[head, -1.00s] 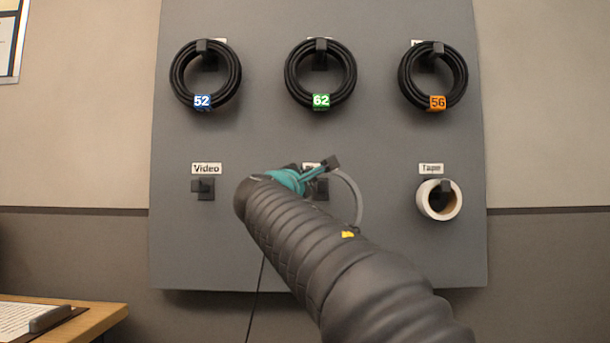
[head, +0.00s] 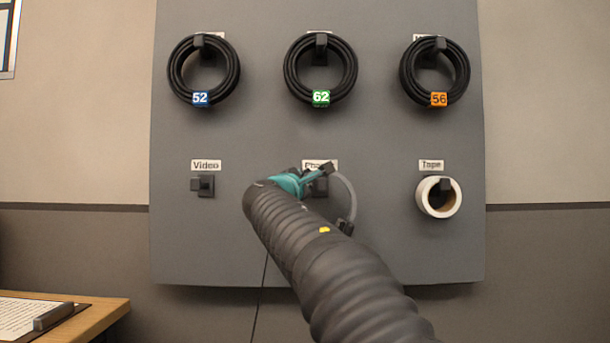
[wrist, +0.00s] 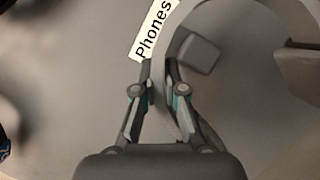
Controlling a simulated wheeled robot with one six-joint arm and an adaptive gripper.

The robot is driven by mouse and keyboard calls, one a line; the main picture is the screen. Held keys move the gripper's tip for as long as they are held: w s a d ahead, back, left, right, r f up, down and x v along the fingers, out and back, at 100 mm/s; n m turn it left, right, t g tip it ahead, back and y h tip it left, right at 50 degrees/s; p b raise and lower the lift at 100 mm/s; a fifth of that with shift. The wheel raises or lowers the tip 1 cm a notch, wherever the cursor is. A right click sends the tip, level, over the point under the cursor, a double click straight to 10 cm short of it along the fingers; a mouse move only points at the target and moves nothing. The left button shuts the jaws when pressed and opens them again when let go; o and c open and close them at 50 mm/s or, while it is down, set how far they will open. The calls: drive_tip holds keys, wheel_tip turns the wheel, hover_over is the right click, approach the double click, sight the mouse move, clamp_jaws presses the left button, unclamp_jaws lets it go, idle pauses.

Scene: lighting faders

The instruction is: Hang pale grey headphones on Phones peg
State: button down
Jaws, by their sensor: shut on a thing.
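The pale grey headphones show in the head view as a thin curved band (head: 347,190) with a dark ear cup (head: 346,226) hanging below. My gripper (head: 312,176) is in front of the board at the Phones peg (head: 320,187), partly covering it. In the wrist view my gripper (wrist: 160,88) is shut on the pale band (wrist: 176,28), which arches up and to the right. The Phones peg (wrist: 198,53) shows inside this arch, below the Phones label (wrist: 153,30). I cannot tell whether the band rests on the peg. The other ear cup is hidden in the head view.
The grey board (head: 380,250) also bears an empty Video peg (head: 203,186) and a tape roll (head: 421,205) on the Tape peg. Several black cable coils hang above, including the one tagged 62 (head: 290,75). A wooden desk (head: 100,318) is at lower left.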

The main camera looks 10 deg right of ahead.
drive_tip(key=shift+w+d+f+b, duration=0.15)
drive_tip(key=shift+w+f+b, duration=0.05)
drive_tip(key=shift+w+f, duration=0.4)
drive_tip(key=shift+w+d+f+b, duration=0.2)
drive_tip(key=shift+w+f, duration=0.2)
drive_tip(key=shift+w, duration=0.3)
drive_tip(key=shift+a+f, duration=0.1)
drive_tip(key=c, duration=1.2)
unclamp_jaws()
